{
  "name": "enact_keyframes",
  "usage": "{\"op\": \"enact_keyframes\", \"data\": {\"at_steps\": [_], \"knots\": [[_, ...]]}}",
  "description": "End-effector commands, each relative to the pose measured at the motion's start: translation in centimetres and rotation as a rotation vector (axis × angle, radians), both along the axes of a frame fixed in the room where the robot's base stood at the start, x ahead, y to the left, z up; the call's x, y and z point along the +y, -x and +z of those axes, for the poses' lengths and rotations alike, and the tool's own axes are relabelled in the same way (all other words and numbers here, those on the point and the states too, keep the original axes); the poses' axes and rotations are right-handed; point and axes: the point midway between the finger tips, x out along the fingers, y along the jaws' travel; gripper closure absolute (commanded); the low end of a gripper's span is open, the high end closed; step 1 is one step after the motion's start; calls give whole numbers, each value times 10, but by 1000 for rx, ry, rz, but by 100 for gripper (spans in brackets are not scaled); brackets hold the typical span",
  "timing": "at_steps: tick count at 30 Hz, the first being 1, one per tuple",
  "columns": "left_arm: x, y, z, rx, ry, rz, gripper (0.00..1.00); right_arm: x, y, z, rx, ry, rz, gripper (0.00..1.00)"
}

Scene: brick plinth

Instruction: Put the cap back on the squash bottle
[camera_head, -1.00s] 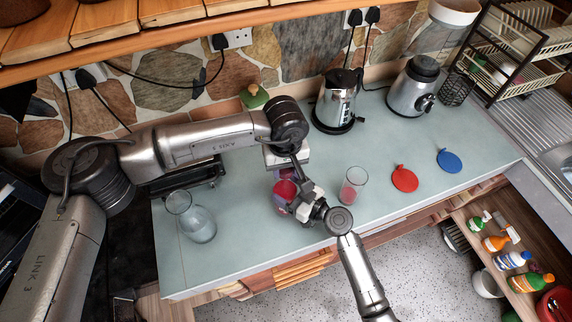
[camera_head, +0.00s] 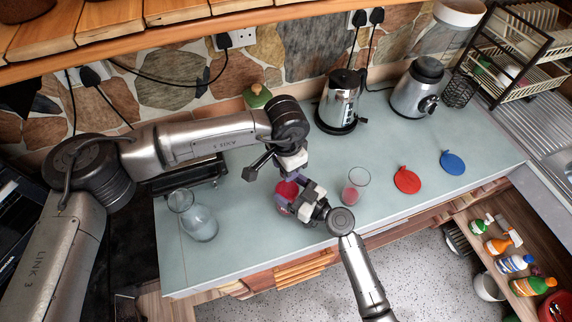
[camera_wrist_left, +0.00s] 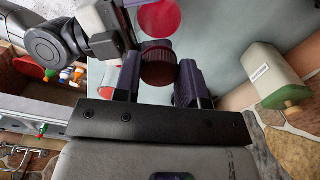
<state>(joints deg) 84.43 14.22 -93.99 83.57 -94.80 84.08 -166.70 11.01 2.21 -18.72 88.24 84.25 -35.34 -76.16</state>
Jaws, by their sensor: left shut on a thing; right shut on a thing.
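The squash bottle (camera_head: 287,190), with red contents, is held over the counter in my right gripper (camera_head: 297,201). Its lower part is mostly hidden by that gripper. In the left wrist view the bottle (camera_wrist_left: 158,18) shows as a bright red round shape, cut off by the top edge. A dark red ribbed cap (camera_wrist_left: 158,68) is between the fingers of my left gripper (camera_wrist_left: 160,60), which is shut on it. In the head view the left gripper (camera_head: 284,168) is just above the bottle. I cannot tell whether the cap touches the bottle's neck.
A glass with pink drink (camera_head: 355,188) stands just right of my right gripper. A kettle (camera_head: 338,102) and a green-topped canister (camera_head: 257,96) are behind. Red (camera_head: 407,180) and blue (camera_head: 452,162) discs lie on clear counter to the right.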

Motion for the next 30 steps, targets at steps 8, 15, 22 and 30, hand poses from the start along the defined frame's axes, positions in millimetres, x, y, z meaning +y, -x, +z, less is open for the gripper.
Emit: {"op": "enact_keyframes", "data": {"at_steps": [8, 15, 22, 30], "knots": [[0, 0, 1, -1, 0, 2, 41, 0, 0, -1, 1, 2, 0, 92], [0, 0, 0, -1, -1, 2, 37, 0, 0, -1, 1, 1, 0, 92], [0, 0, 10, -2, 1, 2, 37, 0, 0, -1, 1, 1, 0, 92], [0, 0, 40, -1, 0, 2, 37, 0, 0, -1, 1, 1, 0, 92]]}}
